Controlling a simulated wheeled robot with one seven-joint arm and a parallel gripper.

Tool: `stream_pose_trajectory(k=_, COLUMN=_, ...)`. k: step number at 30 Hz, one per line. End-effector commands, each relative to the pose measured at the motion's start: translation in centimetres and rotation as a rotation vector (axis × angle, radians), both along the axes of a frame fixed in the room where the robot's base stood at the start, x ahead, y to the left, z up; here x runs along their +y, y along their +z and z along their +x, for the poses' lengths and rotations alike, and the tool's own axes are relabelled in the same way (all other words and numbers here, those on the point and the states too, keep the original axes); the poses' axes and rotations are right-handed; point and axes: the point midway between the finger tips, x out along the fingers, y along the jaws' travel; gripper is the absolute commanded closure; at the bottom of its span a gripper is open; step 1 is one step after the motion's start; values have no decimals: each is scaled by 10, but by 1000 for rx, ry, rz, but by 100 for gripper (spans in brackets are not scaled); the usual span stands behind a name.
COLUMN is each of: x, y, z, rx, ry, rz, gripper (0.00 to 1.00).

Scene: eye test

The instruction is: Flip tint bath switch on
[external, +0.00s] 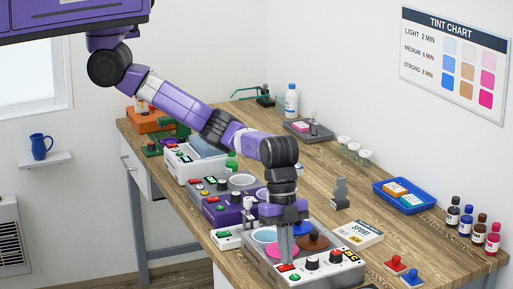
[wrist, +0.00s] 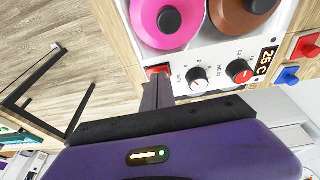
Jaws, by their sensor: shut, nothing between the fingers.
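The tint bath (external: 318,272) stands at the near part of the bench, with pink, brown and blue round wells on top and a white front panel. Its panel carries a red-and-green switch (external: 289,269), black knobs and a 25 C display. In the wrist view, the red part of the switch (wrist: 158,70) shows just beyond my fingertips, and the rest is hidden. My gripper (external: 283,258) points down, shut and empty, at the panel's left end by the switch. My fingers also show in the wrist view (wrist: 157,90). I cannot tell whether they touch the switch, or which way it is tipped.
A purple-fronted unit (external: 226,212) and a small white switch box (external: 227,239) stand left of the bath. A SPORT box (external: 357,235) lies to its right. Red and blue pegs (external: 396,263), a blue tray (external: 428,208) and several bottles (external: 466,220) stand farther right.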

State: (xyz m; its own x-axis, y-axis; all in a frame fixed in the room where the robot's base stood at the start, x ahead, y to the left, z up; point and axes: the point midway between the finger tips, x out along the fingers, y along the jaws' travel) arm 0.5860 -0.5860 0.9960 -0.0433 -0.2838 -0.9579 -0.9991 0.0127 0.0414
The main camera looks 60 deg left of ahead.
Motion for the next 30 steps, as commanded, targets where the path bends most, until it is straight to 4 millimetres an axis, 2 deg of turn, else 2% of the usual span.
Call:
stream_pose_trajectory(k=5, x=0, y=14, z=-2, rx=1, ry=0, rz=0, gripper=100)
stream_pose_trajectory(k=13, x=0, y=49, z=-6, rx=1, ry=0, rz=-1, gripper=100)
stream_pose_trajectory(k=14, x=2, y=49, z=-7, rx=-1, ry=-2, rz=-4, gripper=100)
stream_pose_trajectory(k=24, x=22, y=112, z=-20, rx=-1, ry=-2, rz=-3, gripper=100)
stream_pose_trajectory(k=30, x=27, y=130, z=-24, rx=0, ry=-1, rz=0, gripper=100)
